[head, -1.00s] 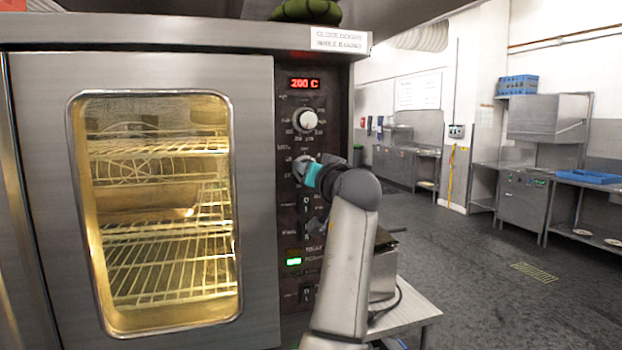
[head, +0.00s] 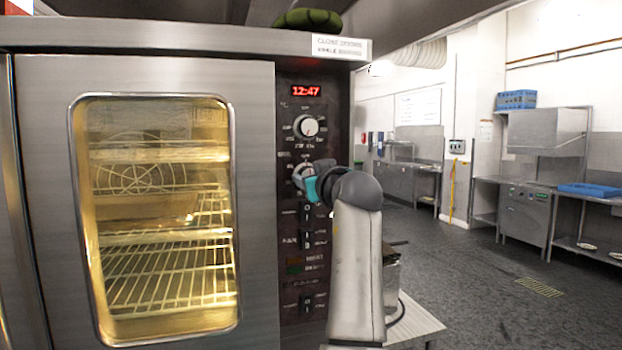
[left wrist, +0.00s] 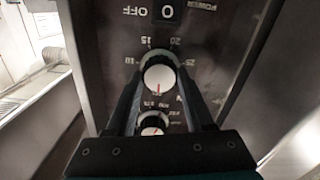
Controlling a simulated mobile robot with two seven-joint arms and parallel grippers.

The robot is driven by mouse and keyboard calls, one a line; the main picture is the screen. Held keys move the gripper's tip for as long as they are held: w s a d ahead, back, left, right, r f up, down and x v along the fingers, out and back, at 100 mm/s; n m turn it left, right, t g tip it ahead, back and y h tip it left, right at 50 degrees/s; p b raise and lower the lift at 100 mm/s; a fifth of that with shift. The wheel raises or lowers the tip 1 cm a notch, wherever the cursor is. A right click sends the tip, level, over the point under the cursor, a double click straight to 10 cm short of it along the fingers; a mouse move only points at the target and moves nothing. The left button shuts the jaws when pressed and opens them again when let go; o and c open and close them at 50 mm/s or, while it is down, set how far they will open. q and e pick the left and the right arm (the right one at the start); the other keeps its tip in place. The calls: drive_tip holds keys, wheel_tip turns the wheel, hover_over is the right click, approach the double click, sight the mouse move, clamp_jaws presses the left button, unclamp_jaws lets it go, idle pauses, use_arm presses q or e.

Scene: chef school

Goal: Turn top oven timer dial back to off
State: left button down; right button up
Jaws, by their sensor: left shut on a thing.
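The timer dial (left wrist: 160,76) is a round white knob with minute marks such as 10, 15, 20 and 25 around it. In the left wrist view its red pointer line points down, toward the second dial. In the head view the timer dial (head: 300,176) is the lower of two knobs on the dark control panel, partly hidden by my gripper. My left gripper (head: 309,182) is shut on it, with one dark finger on each side in the left wrist view. My right gripper is not in view.
The temperature dial (head: 309,127) sits just above, under a red display (head: 306,91) reading 12:47. Rocker switches (head: 306,240) lie below. The lit oven door (head: 255,200) is closed at left. A small table (head: 415,325) stands at lower right; open floor lies beyond.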

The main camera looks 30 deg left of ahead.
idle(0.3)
use_arm(q)
drive_tip(key=shift+c, duration=1.4)
unclamp_jaws()
drive_tip(key=shift+d, duration=0.1)
drive_tip(key=b+v, duration=0.2)
drive_tip(key=v, duration=1.3)
drive_tip(key=shift+s+b, duration=0.15)
drive_tip(key=shift+b, duration=0.2)
